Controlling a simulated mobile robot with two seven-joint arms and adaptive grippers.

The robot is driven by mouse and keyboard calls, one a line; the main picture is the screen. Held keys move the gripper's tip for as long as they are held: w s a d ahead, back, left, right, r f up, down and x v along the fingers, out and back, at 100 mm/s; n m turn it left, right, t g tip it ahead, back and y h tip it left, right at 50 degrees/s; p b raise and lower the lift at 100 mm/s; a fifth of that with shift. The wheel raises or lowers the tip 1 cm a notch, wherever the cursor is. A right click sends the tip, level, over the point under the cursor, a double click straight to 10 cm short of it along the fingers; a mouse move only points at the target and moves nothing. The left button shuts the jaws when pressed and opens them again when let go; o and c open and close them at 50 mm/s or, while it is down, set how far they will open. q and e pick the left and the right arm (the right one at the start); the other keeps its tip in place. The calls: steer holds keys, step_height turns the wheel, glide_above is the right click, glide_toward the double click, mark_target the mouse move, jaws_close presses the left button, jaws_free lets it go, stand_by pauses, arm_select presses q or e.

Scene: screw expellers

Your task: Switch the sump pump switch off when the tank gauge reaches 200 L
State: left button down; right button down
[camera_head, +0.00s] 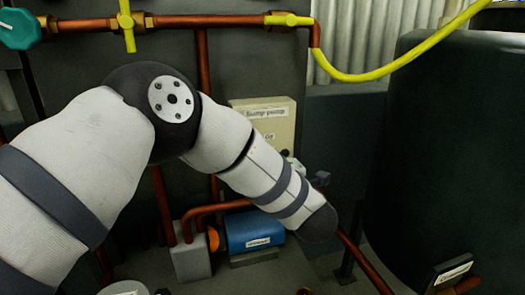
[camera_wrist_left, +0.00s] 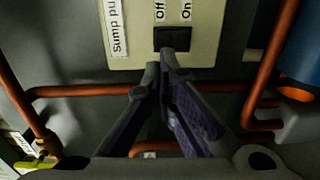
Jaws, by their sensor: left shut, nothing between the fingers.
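The sump pump switch box (camera_head: 262,112) is a cream panel behind my left arm in the head view; its lower part is hidden. In the left wrist view the same panel (camera_wrist_left: 133,50) carries a "Sump pu..." label and a dark switch (camera_wrist_left: 172,38) with "Off" and "On" above it. My left gripper (camera_wrist_left: 165,68) is shut and empty, its fingertips just below the switch in the picture; I cannot tell whether they touch it. In the head view the gripper is mostly hidden by my arm. No readable tank gauge shows. My right gripper is not in view.
A large dark tank (camera_head: 445,150) stands at the right. Copper pipes (camera_head: 205,75) run around the panel. A blue pump (camera_head: 252,230) sits below it. A yellow hose (camera_head: 385,75) crosses the top right, and a teal valve knob (camera_head: 18,28) is at top left.

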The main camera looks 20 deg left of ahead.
arm_select(q)
steer(key=v, duration=0.3)
steer(key=shift+r, duration=0.15)
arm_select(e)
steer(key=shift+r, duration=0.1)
